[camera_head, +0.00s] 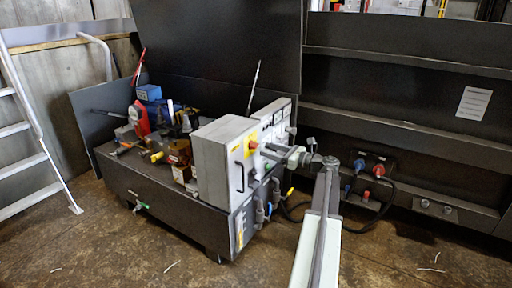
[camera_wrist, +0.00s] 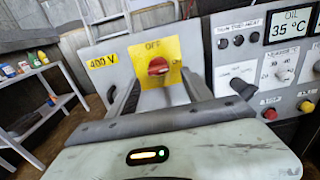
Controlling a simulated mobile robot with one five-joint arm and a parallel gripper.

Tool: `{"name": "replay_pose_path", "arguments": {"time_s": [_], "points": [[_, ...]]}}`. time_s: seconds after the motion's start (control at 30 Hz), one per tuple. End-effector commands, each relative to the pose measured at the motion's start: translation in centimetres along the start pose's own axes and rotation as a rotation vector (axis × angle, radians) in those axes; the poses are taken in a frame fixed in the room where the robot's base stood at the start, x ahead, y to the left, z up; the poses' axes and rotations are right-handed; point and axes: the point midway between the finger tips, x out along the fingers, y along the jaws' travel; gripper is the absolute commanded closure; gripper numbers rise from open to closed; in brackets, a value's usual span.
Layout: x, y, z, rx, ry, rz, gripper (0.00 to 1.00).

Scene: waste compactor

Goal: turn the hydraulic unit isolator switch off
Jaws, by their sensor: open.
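The isolator switch is a red knob (camera_wrist: 158,67) on a yellow plate (camera_wrist: 172,50) marked OFF at the top. The knob's grip looks roughly horizontal in the wrist view. The plate is on the grey cabinet (camera_head: 212,165), where the red knob also shows small in the head view (camera_head: 253,145). My gripper (camera_wrist: 161,88) is open, with one finger to the left and one to the right, just below the knob in the wrist view. No grasp on the knob shows. In the head view my gripper (camera_head: 272,151) is in front of the panel; exact contact cannot be told.
A 400 V label (camera_wrist: 102,62) is left of the switch. A control panel (camera_wrist: 262,60) with an oil display of 35 °C, dials and buttons is at right. Hoses and connectors (camera_head: 372,170) are on the dark wall. A ladder (camera_head: 35,140) stands far left. Floor is open in front.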

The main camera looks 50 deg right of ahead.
Motion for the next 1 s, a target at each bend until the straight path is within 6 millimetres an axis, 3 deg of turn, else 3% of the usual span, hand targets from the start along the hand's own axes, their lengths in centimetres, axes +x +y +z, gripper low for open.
{"name": "replay_pose_path", "arguments": {"time_s": [0.1, 0.3, 0.6, 0.83, 0.87, 1.0], "points": [[2.8, 0.2, 0.0, 0.000, 0.000, 0.008, 0.42], [5.8, 0.6, 0.0, 0.000, 0.000, 0.013, 0.42], [6.4, 0.7, 0.0, 0.000, 0.000, 0.013, 0.42], [6.4, 0.7, 0.0, 0.000, 0.000, 0.014, 1.00], [6.7, -0.6, 0.0, 0.000, 0.000, 0.019, 1.00], [6.4, 0.4, 0.0, -0.006, -0.001, 0.012, 1.00]]}}
